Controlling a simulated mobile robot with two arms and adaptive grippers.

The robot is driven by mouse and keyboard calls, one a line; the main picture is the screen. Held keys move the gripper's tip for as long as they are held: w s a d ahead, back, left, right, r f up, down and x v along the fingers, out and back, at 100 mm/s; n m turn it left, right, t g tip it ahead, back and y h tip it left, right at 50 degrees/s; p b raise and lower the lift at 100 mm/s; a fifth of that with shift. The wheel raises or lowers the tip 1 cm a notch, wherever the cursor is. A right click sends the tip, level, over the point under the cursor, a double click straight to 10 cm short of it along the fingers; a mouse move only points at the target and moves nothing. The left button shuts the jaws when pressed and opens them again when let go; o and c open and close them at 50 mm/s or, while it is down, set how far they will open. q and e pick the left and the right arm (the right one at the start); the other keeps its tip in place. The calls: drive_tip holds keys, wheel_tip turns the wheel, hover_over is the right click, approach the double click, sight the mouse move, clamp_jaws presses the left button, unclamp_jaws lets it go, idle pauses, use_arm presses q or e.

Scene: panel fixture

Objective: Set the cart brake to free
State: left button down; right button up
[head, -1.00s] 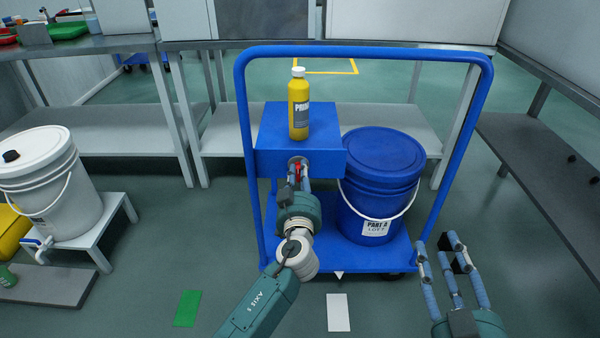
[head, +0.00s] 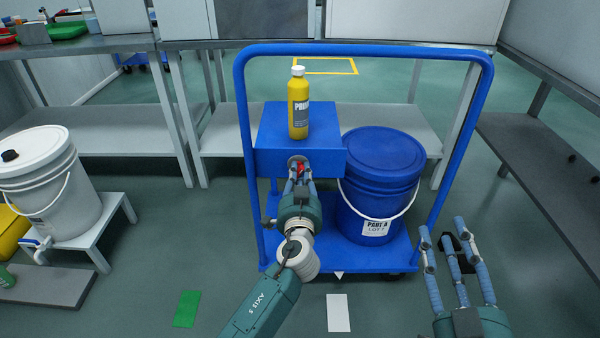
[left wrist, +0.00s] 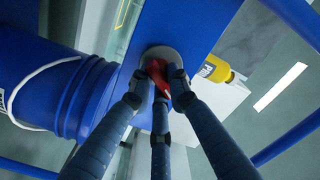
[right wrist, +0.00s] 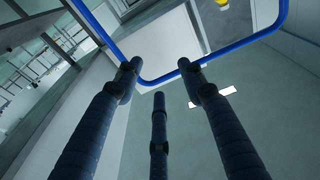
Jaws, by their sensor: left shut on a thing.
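The cart (head: 243,120) is blue with a tall tube handle. A blue box on it (head: 270,160) has a round grey plate (left wrist: 150,57) on its front face, with a red brake handle (head: 300,168) on it. My left gripper (head: 301,178) is at this plate with its fingers closed around the red handle. The left wrist view shows the red handle (left wrist: 160,80) between the fingers, which partly hide it; I cannot tell its exact angle. My right gripper (head: 455,238) is open and empty, in front of the cart's right side.
A yellow bottle (head: 298,105) stands on the box. A blue lidded bucket (head: 380,185) stands on the cart deck, right of my left gripper. A white bucket (head: 45,180) sits on a low stand at left. Green (head: 187,309) and white (head: 338,312) patches mark the floor.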

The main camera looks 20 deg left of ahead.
use_arm(q)
drive_tip(key=shift+d+f+m, duration=0.1)
drive_tip(key=shift+m, duration=0.9)
drive_tip(key=m+p, duration=0.1)
drive_tip(key=m, duration=0.3)
drive_tip(key=shift+f+m, duration=0.1)
drive_tip(key=shift+m, duration=0.2)
drive_tip(key=m+p, duration=0.1)
drive_tip(key=m, duration=0.3)
drive_tip(key=shift+s+f+p, duration=0.1)
drive_tip(key=shift+f+p, duration=0.05)
drive_tip(key=shift+p, duration=0.15)
drive_tip(key=shift+f+m, duration=0.1)
drive_tip(key=shift+m, duration=0.4)
use_arm(e)
drive_tip(key=s+d+f+g+h, duration=0.1)
drive_tip(key=s+f+g, duration=0.1)
drive_tip(key=f, duration=0.5)
drive_tip(key=s+d+f+g+h, duration=0.1)
drive_tip(key=s+d+f+g, duration=0.1)
drive_tip(key=f+g, duration=0.3)
drive_tip(key=shift+s+f, duration=0.3)
drive_tip(key=shift+f, duration=1)
use_arm(q)
drive_tip(key=c, duration=1.7)
unclamp_jaws()
drive_tip(key=shift+o, duration=0.2)
